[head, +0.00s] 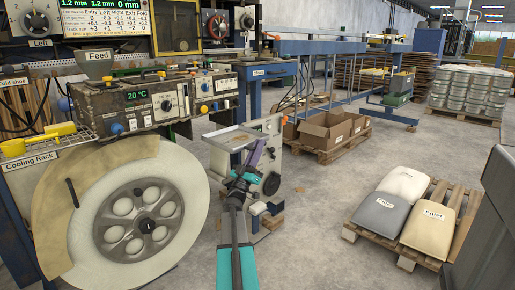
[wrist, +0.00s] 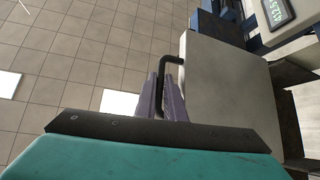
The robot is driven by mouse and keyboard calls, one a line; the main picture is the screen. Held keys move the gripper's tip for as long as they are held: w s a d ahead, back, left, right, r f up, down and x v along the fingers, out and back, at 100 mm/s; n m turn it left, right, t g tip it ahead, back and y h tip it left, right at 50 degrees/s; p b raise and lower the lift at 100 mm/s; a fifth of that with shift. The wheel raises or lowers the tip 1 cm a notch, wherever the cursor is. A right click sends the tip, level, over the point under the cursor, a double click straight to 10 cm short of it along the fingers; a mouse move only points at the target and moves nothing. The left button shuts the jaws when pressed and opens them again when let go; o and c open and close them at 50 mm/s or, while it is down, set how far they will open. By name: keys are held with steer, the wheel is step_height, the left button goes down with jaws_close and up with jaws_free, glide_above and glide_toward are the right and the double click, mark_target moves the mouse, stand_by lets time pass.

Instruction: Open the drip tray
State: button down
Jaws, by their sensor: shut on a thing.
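My gripper (head: 254,156), with purple fingers, is at the pale grey machine in the middle of the head view. In the wrist view, its fingers (wrist: 165,98) are shut on a bent black handle (wrist: 170,61). The handle joins the side of a pale grey box-like part (wrist: 228,85), which I take to be the drip tray. My arm and gripper hide part of the machine there, and the handle is not clear in that view.
A large white wheel (head: 95,235) and a control unit (head: 150,105) stand at the left. Cardboard boxes (head: 325,130) on a pallet are behind. Several sacks (head: 403,183) lie on a pallet at the right.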

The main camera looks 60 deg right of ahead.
steer(key=c, duration=2.1)
jaws_free()
steer(key=shift+p+v, duration=1.05)
steer(key=shift+v, duration=5.9)
